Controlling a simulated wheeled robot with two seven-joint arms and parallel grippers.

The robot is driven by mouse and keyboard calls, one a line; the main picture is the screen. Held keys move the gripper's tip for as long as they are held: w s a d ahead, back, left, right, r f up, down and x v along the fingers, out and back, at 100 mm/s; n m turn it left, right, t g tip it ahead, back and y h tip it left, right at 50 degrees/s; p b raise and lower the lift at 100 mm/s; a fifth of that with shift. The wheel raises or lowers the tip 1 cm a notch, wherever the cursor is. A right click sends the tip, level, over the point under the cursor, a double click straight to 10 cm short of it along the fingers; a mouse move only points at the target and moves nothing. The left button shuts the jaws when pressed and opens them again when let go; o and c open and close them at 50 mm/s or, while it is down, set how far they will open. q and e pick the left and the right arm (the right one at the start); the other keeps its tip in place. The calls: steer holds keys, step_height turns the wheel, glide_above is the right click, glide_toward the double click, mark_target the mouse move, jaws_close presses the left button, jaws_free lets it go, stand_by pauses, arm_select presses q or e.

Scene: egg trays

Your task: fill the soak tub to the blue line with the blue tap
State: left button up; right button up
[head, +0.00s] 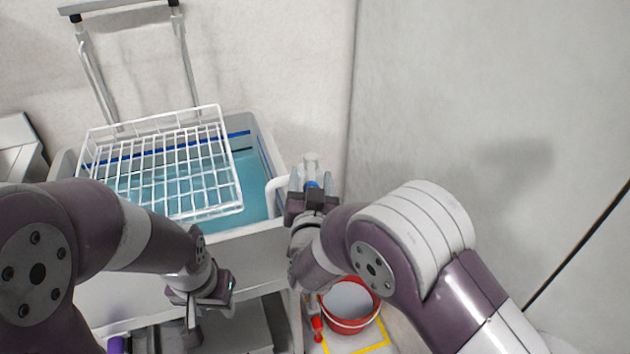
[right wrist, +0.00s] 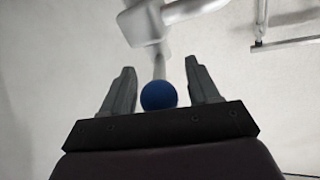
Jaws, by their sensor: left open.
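The soak tub (head: 262,150) stands at the left in the head view, with blue-green water (head: 255,188) in it. A dark blue line (head: 238,134) shows on its inner wall, a little above the water at the back. The blue tap (head: 311,184) is right of the tub, and its white spout (head: 277,184) bends towards the tub. My right gripper (head: 312,178) is at the tap. In the right wrist view the round blue knob (right wrist: 159,96) sits between its open fingers, with gaps on both sides. My left gripper (head: 212,303) is open and empty in front of the tub.
A white wire basket (head: 165,165) is over the tub, below a metal frame (head: 187,60). A red bucket (head: 350,325) stands on the floor by a yellow marking (head: 375,348). A red-handled object (head: 317,326) is beside it. A wall closes off the right.

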steer(key=shift+s, duration=0.1)
steer(key=s, duration=1.2)
steer(key=shift+s+d+b, duration=0.25)
steer(key=shift+s+b, duration=0.05)
steer(key=shift+b, duration=0.1)
stand_by(6.3)
